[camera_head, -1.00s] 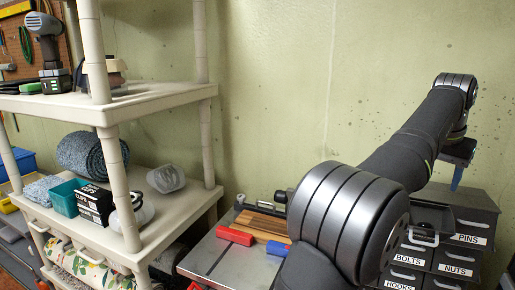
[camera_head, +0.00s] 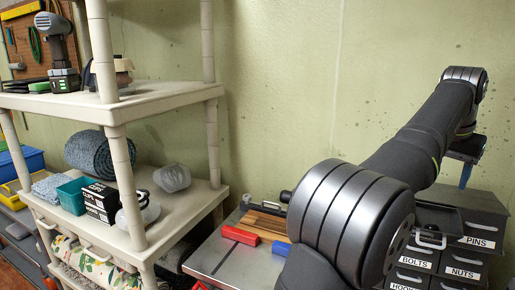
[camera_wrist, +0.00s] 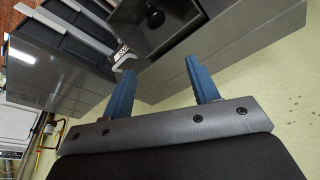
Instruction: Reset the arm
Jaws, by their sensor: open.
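My gripper (camera_wrist: 165,85) shows in the wrist view with its two blue fingers apart and nothing between them. In the head view only a blue finger of my gripper (camera_head: 466,174) shows, at the far right below the end of my arm, above the dark drawer cabinet (camera_head: 485,215). In the wrist view the grey cabinet (camera_wrist: 215,50) and a drawer handle (camera_wrist: 122,57) lie beyond the fingertips. I cannot tell whether a finger touches it. My arm reaches from the lower middle to the upper right of the head view.
A red block (camera_head: 240,235) and a wooden board (camera_head: 262,222) lie on the grey worktop (camera_head: 225,262), left of my arm. A beige shelf unit (camera_head: 150,102) stands at the left with a drill, a teal bin and other items.

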